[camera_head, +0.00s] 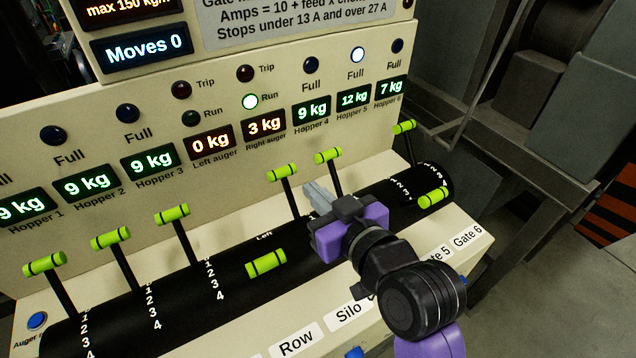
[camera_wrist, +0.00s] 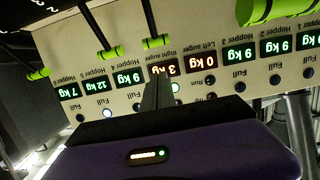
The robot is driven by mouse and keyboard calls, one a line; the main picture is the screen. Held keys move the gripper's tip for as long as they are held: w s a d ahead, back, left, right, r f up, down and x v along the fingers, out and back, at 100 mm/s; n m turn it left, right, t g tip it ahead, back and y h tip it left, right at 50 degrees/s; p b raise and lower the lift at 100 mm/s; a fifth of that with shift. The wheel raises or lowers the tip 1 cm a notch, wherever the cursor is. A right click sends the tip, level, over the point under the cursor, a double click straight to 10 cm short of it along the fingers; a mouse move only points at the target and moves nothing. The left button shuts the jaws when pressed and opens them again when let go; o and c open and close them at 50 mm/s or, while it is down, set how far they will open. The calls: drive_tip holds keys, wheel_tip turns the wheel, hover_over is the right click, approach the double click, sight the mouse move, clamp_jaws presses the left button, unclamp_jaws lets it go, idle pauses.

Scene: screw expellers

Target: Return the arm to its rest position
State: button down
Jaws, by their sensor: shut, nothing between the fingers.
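My gripper (camera_head: 318,197) is shut and empty, with its grey fingers together. In the head view it is over the black lever drum (camera_head: 225,272), close to the green-handled levers (camera_head: 283,172) and (camera_head: 328,155) right of the middle. I cannot tell whether it touches one. In the wrist view my gripper (camera_wrist: 157,92) points at the display panel, which appears upside down. My arm reaches in from the lower right of the head view, with a purple and black wrist. It hides part of the drum and some of the labels below it.
More levers with green handles stand to the left (camera_head: 172,214) and far right (camera_head: 404,127). Two green handles lie low on the drum (camera_head: 266,263) and (camera_head: 432,197). The panel (camera_head: 100,170) rises behind. Hopper 5's Full lamp and the right auger's Run lamp are lit. Grey floor is open at right.

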wheel_tip(320, 180, up, 5)
drive_tip(key=d+m+t, duration=0.1)
drive_tip(key=d+t, duration=0.1)
drive_tip(key=t, duration=0.1)
drive_tip(key=s+d+f+m+t+h, duration=0.35)
drive_tip(key=s+d+f, duration=0.25)
drive_tip(key=s+d, duration=0.55)
drive_tip(key=s+d+f+g+h, duration=0.1)
drive_tip(key=s+d+f, duration=0.2)
drive_tip(key=s, duration=0.5)
drive_tip(key=s+d+f+m+g+h+b, duration=0.1)
drive_tip(key=s+d+f+g+h, duration=0.1)
drive_tip(key=s, duration=0.7)
drive_tip(key=s+d+f+m+g+h, duration=0.1)
drive_tip(key=s+d+f+h, duration=0.1)
drive_tip(key=s+d+f, duration=0.3)
drive_tip(key=f+v, duration=0.1)
drive_tip(key=v, duration=0.2)
drive_tip(key=shift+s, duration=0.5)
drive_tip(key=shift+a+r+g, duration=0.15)
drive_tip(key=shift+g, duration=0.1)
